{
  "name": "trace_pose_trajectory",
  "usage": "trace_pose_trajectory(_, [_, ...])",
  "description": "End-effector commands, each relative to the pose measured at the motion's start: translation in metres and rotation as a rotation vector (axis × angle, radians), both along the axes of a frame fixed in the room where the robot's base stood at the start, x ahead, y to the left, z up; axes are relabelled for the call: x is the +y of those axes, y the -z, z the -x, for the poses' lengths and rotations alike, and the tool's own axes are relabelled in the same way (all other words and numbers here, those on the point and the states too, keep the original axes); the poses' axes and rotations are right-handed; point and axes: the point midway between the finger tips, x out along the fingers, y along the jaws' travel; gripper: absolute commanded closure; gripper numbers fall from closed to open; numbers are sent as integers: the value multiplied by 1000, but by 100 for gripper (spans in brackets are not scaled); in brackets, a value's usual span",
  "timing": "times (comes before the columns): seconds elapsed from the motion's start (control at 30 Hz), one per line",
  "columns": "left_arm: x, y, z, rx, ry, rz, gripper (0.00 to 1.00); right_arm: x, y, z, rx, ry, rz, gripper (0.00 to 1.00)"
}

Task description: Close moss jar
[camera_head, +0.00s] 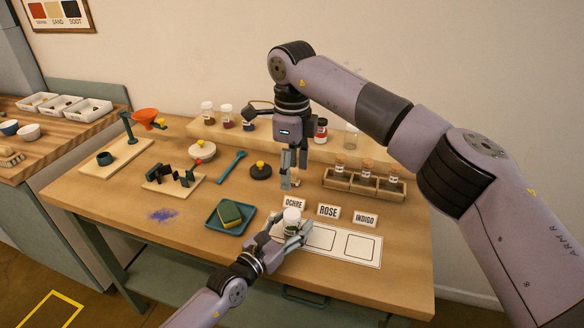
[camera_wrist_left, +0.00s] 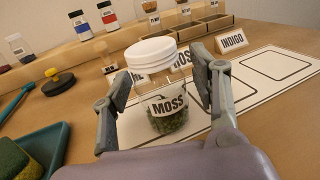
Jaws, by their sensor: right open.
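The moss jar (camera_wrist_left: 167,105) is clear glass with a MOSS label and green bits at the bottom. A white lid (camera_wrist_left: 150,54) sits on its mouth; I cannot tell how tightly. In the head view the lid (camera_head: 292,214) shows at the near side of the table. My right gripper (camera_head: 290,184) is open and empty, pointing down above the jar.
A white card with outlined squares (camera_head: 343,244) lies right of the jar, behind it the OCHRE, ROSE and INDIGO signs (camera_head: 328,211). A teal tray (camera_head: 213,229) with a sponge (camera_head: 229,212) is at left. A wooden rack (camera_head: 362,187) holds vials. A black disc with yellow knob (camera_head: 260,171) lies behind.

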Motion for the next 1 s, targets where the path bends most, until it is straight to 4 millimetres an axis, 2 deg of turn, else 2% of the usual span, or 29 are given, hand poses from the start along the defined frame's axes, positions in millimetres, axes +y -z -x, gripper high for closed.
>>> trace_pose_trajectory(0.3, [0, 0, 0, 0, 0, 0, 40, 0, 0, 0, 0, 0, 0, 44])
trace_pose_trajectory(0.43, [6, 1, 8, 2, -1, 0, 40, 0, 0, 0, 0, 0, 0, 44])
trace_pose_trajectory(0.8, [51, 2, 67, 3, 0, -2, 40, 0, 0, 0, 0, 0, 0, 44])
trace_pose_trajectory(1.0, [68, 1, 89, 0, 0, -1, 40, 0, 0, 0, 0, 0, 0, 44])
